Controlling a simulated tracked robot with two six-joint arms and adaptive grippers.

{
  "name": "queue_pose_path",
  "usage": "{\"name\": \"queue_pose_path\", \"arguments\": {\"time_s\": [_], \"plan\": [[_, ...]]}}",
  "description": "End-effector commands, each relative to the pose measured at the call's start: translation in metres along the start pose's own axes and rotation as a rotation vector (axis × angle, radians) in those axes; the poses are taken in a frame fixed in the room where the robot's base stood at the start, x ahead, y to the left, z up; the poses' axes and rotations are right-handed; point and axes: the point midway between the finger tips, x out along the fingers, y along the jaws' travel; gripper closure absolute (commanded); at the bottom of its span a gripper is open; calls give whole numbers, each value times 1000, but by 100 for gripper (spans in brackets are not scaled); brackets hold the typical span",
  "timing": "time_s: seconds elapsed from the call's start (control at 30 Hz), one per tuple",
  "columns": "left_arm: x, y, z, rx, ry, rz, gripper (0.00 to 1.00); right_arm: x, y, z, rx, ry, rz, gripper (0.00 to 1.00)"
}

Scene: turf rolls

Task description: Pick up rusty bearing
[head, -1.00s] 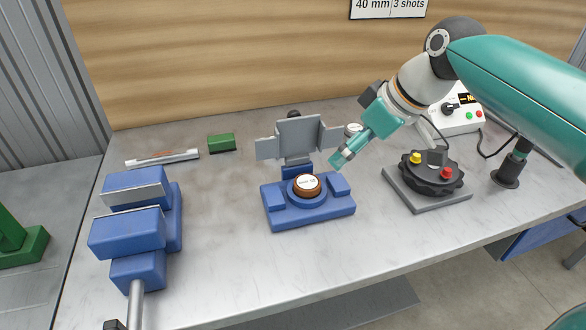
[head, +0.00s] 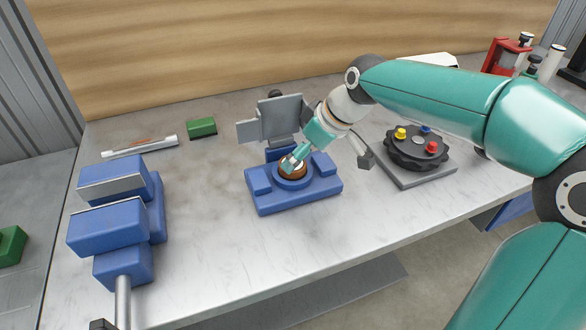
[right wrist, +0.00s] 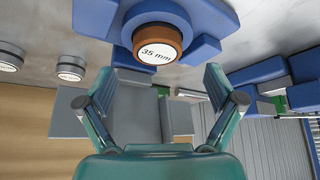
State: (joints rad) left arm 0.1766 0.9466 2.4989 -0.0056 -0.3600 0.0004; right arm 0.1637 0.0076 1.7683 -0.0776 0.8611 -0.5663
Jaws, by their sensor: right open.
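The rusty bearing (head: 295,174) is a brown ring that sits in the round seat of the blue fixture (head: 270,202) in the head view. In the right wrist view the bearing (right wrist: 152,32) has a pale face marked "35 mm". My right gripper (head: 288,162) is over the bearing in the head view and hides part of it. In the right wrist view my right gripper (right wrist: 159,80) is open, with a finger to each side and nothing between them; the bearing appears beyond the fingertips. My left gripper is in no view.
A grey bracket (head: 280,118) stands behind the fixture. A black turntable (head: 415,150) with coloured knobs is to the right. A blue vise (head: 110,230) stands left, with a green block (head: 201,127) behind. Front middle bench is clear.

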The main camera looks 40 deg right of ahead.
Motion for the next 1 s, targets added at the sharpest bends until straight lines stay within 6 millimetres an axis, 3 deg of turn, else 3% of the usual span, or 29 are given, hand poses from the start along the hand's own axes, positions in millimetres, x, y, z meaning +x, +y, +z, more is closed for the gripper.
{"name": "queue_pose_path", "arguments": {"time_s": [0.33, 0.63, 1.0], "plan": [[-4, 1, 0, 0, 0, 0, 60, 44, 3, 2, 0, -4, -2, 7], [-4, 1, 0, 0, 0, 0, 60, 49, 4, 1, 0, 0, 0, 7], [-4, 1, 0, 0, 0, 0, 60, 48, 3, 1, -1, 0, -1, 69]]}}
